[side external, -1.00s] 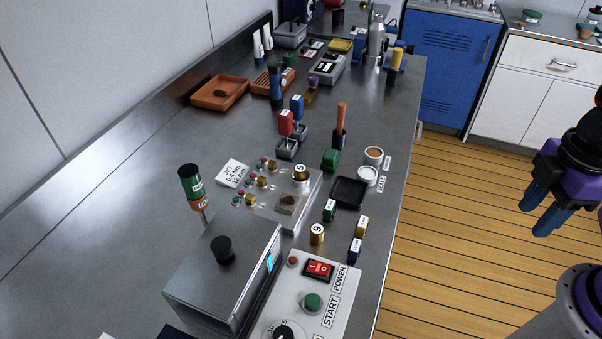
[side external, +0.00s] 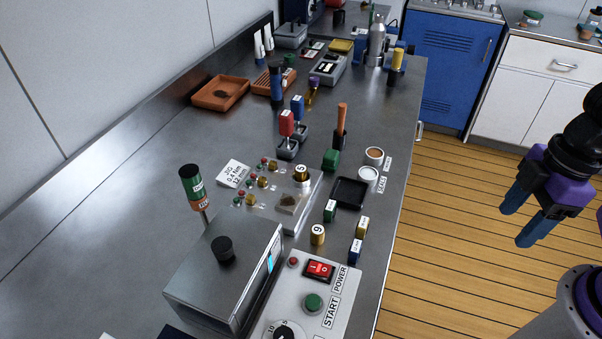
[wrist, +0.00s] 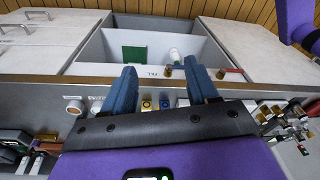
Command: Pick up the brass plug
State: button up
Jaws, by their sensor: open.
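Two short brass cylinders stand out in the side view. One brass plug, marked 9 (side external: 317,235), stands upright on the steel bench beside the clear panel. The other, marked 5 (side external: 302,173), sits on the panel (side external: 268,212). I cannot tell from the pictures which one the task means. My gripper (side external: 522,220) has blue fingers, spread and empty, and hangs over the floor to the right of the bench, apart from both cylinders. In the wrist view the open fingers (wrist: 163,76) point toward an open drawer.
A yellow block (side external: 361,227) and a blue block (side external: 355,250) stand near the bench edge. A grey box (side external: 222,280) and a control box with a red power switch (side external: 319,269) stand nearer. A black tray (side external: 349,192) lies beyond. Clear steel lies at left.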

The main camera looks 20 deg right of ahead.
jog(key=w+a+f+m+t+y, duration=0.1)
jog(key=w+a+f+y, duration=0.2)
jog(key=a, duration=0.4)
jog(key=m+t+y, duration=0.2)
jog(key=m+t, duration=0.3)
jog(key=t, duration=0.4)
send_near(302, 168)
jog(key=shift+x, duration=3.9)
grip_shut()
